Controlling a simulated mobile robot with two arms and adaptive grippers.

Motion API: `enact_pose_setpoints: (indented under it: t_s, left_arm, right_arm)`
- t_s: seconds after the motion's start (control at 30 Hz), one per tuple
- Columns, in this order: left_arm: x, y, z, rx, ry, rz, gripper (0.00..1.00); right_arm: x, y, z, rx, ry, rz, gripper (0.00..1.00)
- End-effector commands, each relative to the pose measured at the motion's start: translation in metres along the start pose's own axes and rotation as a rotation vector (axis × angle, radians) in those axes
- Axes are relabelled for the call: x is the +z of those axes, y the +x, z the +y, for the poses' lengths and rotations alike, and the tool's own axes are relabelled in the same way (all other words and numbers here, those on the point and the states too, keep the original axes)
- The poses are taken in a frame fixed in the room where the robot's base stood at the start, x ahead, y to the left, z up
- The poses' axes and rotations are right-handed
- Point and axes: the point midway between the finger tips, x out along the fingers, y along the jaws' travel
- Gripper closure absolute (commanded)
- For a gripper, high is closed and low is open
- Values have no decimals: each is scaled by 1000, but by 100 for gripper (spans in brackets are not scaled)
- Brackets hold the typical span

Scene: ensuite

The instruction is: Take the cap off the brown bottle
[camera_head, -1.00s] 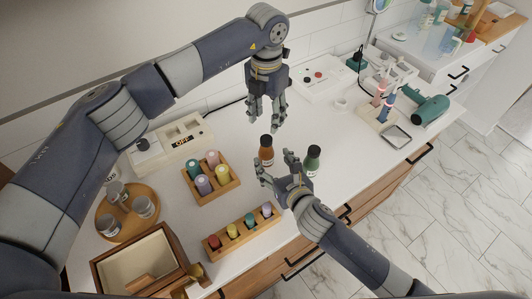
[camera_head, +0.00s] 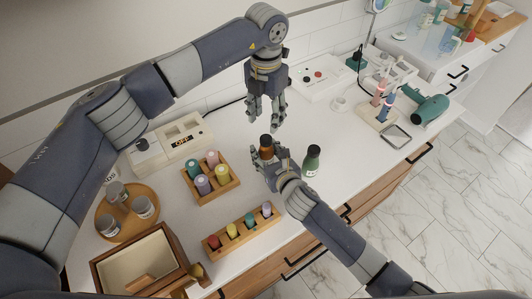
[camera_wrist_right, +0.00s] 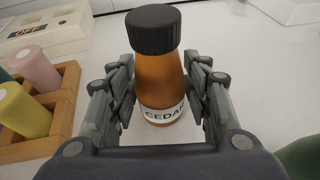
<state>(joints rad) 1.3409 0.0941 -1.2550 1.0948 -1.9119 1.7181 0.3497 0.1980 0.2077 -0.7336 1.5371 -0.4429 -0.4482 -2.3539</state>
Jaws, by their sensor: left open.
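The brown bottle (camera_wrist_right: 160,82) stands upright on the white counter with a black cap (camera_wrist_right: 153,30) on it and a label reading CEDAR. In the head view the bottle (camera_head: 266,147) is partly hidden by my right gripper (camera_head: 268,158). My right gripper is open, with one finger on each side of the bottle's body; in the right wrist view (camera_wrist_right: 160,95) small gaps show beside the glass. My left gripper (camera_head: 264,122) is open, pointing down above and slightly behind the bottle's cap, with nothing between its fingers.
A green bottle (camera_head: 311,160) stands close on the right of my right gripper. Wooden racks of coloured pots (camera_head: 230,185) stand to the left, with a round tray (camera_head: 105,222) and an open wooden box (camera_head: 118,274). Bare counter lies right of the green bottle.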

Motion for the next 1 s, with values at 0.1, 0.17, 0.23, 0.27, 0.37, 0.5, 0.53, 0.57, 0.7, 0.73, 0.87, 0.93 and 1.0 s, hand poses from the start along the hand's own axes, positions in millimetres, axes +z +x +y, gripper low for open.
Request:
enact_pose_setpoints:
  t_s: [0.1, 0.17, 0.23, 0.27, 0.37, 0.5, 0.53, 0.57, 0.7, 0.73, 0.87, 0.93, 1.0]
  left_arm:
    - [0, 0, 0, 0, 0, 0, 56]
    - [0, 0, 0, 0, 0, 0, 56]
    - [0, 0, 0, 0, 3, 0, 56]
    - [0, 0, 0, 0, 7, 0, 56]
    - [0, 0, 0, 0, 49, 0, 56]
    - [0, 0, 0, 0, 194, 0, 56]
    - [0, 0, 0, 0, 236, 0, 56]
    - [0, 0, 0, 0, 282, 0, 56]
    - [0, 0, 0, 0, 506, 0, 56]
    - [0, 0, 0, 0, 553, 0, 56]
    - [0, 0, 0, 0, 762, 0, 56]
    - [0, 0, 0, 0, 874, 0, 56]
    - [0, 0, 0, 0, 986, 0, 56]
  right_arm:
    - [0, 0, 0, 0, 0, 0, 91]
    - [0, 0, 0, 0, 0, 0, 100]
    - [0, 0, 0, 0, 0, 1, 100]
    - [0, 0, 0, 0, 0, 1, 100]
    - [0, 0, 0, 0, 0, 1, 100]
    - [-1, 0, 0, 0, 0, 1, 100]
    - [-1, 0, 0, 0, 0, 1, 100]
    - [-1, 0, 0, 0, 0, 1, 100]
    - [-1, 0, 0, 0, 0, 1, 100]
    - [-1, 0, 0, 0, 0, 1, 100]
    - [-1, 0, 0, 0, 0, 1, 100]
    - [-1, 0, 0, 0, 0, 2, 100]
    - [-1, 0, 0, 0, 0, 2, 100]
